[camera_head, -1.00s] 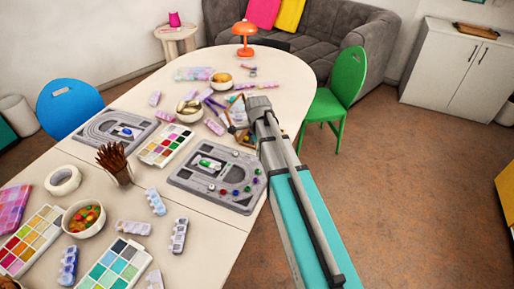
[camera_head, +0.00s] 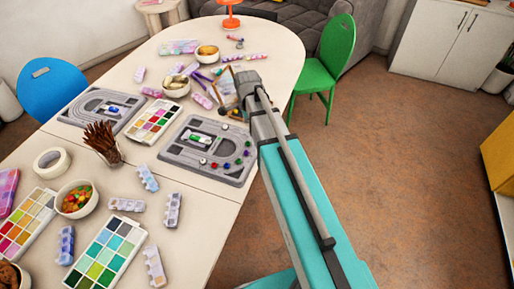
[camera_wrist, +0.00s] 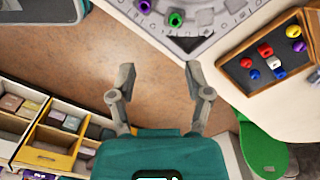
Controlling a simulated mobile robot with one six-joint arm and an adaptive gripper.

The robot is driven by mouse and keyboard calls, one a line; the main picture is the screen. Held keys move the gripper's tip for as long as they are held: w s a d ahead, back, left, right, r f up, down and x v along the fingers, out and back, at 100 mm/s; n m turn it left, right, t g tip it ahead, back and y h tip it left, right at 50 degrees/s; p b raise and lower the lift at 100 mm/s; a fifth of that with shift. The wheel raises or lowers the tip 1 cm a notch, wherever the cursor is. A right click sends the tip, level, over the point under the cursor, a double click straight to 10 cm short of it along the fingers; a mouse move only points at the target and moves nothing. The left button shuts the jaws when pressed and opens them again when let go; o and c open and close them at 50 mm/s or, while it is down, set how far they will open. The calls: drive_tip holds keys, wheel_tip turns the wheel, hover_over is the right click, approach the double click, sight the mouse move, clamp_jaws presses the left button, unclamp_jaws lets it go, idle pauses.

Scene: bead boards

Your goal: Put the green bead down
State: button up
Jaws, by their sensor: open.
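The grey bead board (camera_head: 172,154) lies near the right edge of the table, with several loose beads along its near right side. A green bead (camera_wrist: 176,19) lies on the grey board at the top of the wrist view, beside a purple bead (camera_wrist: 144,6). My gripper (camera_wrist: 159,72) is open, with its two fingers apart and nothing between them. In the wrist view the bead is beyond the fingertips, apart from them, and brown floor shows between the fingers. In the head view my gripper (camera_head: 248,88) is at the table's right edge, its fingers hard to make out.
A dark wood-framed tray (camera_wrist: 231,71) with several coloured beads is right of my gripper in the wrist view. A green chair (camera_head: 325,60) stands beside the table. A second grey board (camera_head: 70,117), paint palettes and bowls fill much of the tabletop.

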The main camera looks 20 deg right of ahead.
drive_tip(key=s+n, duration=1.3)
drive_tip(key=n, duration=0.3)
drive_tip(key=shift+s+n, duration=0.3)
drive_tip(key=shift+s, duration=0.05)
